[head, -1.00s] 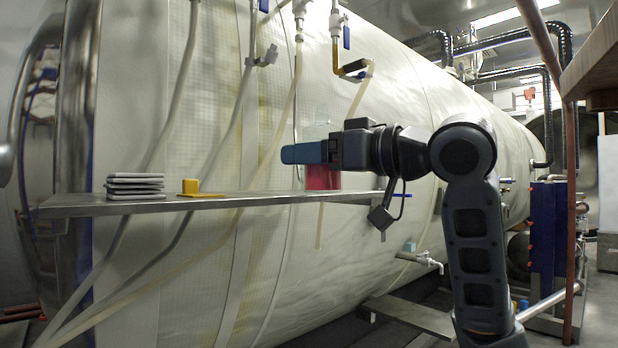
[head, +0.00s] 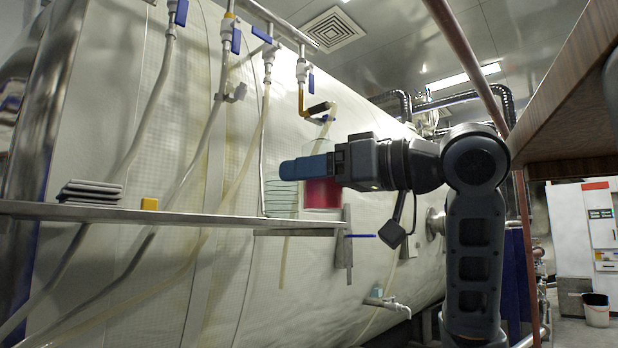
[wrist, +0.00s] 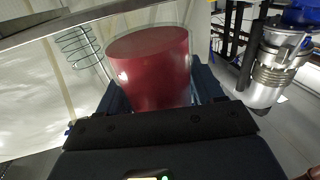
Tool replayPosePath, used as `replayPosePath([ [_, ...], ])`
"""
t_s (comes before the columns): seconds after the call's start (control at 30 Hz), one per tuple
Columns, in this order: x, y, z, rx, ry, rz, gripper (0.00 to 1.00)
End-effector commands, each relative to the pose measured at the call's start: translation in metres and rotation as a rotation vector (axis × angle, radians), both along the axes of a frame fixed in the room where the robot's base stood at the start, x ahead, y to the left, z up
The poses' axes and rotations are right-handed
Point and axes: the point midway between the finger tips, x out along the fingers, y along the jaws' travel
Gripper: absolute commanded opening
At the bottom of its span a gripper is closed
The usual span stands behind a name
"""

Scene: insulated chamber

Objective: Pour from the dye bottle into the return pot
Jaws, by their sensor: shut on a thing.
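The dye bottle (head: 322,193), a clear vessel holding deep red liquid, is in my gripper (head: 303,168). In the wrist view, the bottle (wrist: 152,70) stands between the blue fingers, which are shut on it. It looks about upright and level, and the red stays inside. In the head view, the blue fingers cover part of its upper half. A clear vessel with greenish rings (head: 281,200) stands on the shelf just left of the bottle; it may be the return pot. It also shows at the upper left of the wrist view (wrist: 78,46).
The narrow metal shelf (head: 190,217) carries a stack of grey pads (head: 90,192) and a yellow block (head: 149,203). Hoses and valves (head: 304,72) hang above and behind it, against the large pale tank (head: 130,130). A brown overhead panel (head: 570,110) juts in at right.

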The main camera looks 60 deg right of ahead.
Motion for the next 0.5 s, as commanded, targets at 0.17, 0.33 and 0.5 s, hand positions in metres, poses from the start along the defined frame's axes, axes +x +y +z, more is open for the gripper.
replayPosePath([
  [0.17, 0.002, -0.002, 0.002, 0.002, -0.001, 0.007, 0.29],
  [0.33, 0.017, -0.017, 0.013, 0.006, 0.000, 0.061, 0.29],
  [0.5, 0.042, -0.040, 0.032, 0.007, -0.001, 0.178, 0.29],
])
